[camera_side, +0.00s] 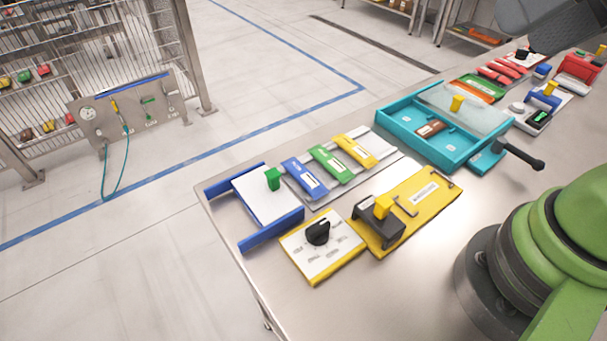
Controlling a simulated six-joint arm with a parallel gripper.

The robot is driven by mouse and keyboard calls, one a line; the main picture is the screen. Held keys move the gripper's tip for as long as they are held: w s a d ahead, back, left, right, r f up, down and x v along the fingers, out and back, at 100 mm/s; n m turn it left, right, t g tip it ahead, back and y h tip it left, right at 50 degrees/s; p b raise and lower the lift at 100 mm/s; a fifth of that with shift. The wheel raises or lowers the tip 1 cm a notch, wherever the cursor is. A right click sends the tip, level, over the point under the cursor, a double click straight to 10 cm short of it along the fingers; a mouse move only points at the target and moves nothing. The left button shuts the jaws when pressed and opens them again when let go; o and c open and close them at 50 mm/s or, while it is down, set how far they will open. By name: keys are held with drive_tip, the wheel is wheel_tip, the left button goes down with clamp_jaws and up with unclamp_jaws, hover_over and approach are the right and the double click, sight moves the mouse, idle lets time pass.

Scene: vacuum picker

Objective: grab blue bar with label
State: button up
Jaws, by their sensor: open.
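The blue bar with a white label (305,179) lies flat on a light grey plate (322,196) on the metal table. It is the leftmost of three labelled bars in a row. A green bar (331,164) lies beside it, then a yellow bar (355,150). The blue bar is uncovered and nothing touches it from above. My gripper's fingers do not show in this view. A dark grey part reaches in at the top right corner, far from the blue bar; I cannot tell which part it is.
A white panel with blue rails (271,231) and a green knob is left of the bars. In front are a dial box (322,262) and a yellow plate (428,212). A teal tray (467,162) stands right. My green base is at lower right. The front table strip is clear.

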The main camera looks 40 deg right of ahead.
drive_tip(key=shift+o, duration=0.5)
drive_tip(key=n+g+h, duration=0.2)
drive_tip(key=n+g, duration=0.2)
drive_tip(key=g, duration=0.3)
hover_over(301, 171)
drive_tip(key=f, duration=2.4)
drive_tip(key=shift+w, duration=0.3)
drive_tip(key=f, duration=0.6)
drive_tip(key=shift+s, duration=0.25)
drive_tip(key=c, duration=1)
